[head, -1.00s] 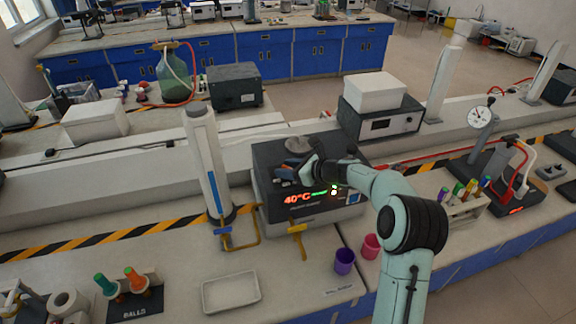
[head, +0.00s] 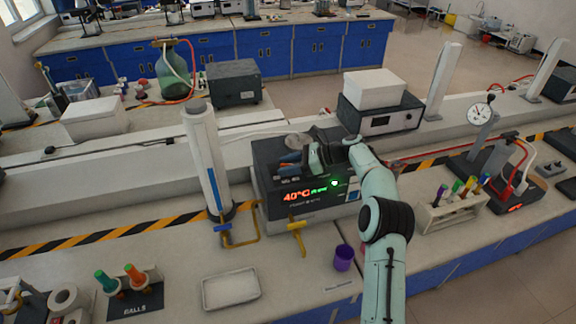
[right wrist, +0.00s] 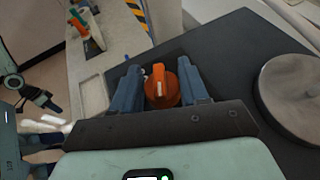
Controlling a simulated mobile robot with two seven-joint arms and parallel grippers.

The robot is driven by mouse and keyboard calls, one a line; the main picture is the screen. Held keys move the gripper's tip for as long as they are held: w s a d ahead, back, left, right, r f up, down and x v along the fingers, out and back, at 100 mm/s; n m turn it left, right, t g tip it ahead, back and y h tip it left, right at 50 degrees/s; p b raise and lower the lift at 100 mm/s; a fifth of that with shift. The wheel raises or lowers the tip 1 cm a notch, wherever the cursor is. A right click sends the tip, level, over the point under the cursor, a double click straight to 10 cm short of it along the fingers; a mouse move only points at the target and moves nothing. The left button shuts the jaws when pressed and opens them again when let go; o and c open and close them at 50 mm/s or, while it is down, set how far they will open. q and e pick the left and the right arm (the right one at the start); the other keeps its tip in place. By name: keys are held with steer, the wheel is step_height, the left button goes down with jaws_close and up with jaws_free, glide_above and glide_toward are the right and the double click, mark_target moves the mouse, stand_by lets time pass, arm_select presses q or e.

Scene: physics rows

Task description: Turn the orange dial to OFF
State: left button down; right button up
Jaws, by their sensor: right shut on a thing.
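The orange dial (right wrist: 161,90) sits on the dark top of the hotplate box (right wrist: 228,55), with a pale mark on its raised grip. In the right wrist view my right gripper (right wrist: 160,84) has its two blue fingers on either side of the dial, shut on it. The hotplate's front reads 40°C in orange. Part of what looks like my left gripper (right wrist: 46,101) shows at the left of the right wrist view; its jaws are unclear.
A round metal plate (right wrist: 293,98) lies beside the dial. A tall white column (head: 205,160) stands left of the hotplate. Yellow taps (head: 298,236), a purple cup (head: 343,258) and a white tray (head: 231,290) are in front. A test-tube rack (head: 452,212) stands to the right.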

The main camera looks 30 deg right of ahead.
steer(key=o, duration=1)
steer(key=shift+a, duration=0.1)
steer(key=v, duration=1.3)
steer(key=shift+r, duration=0.2)
steer(key=shift+f, duration=0.1)
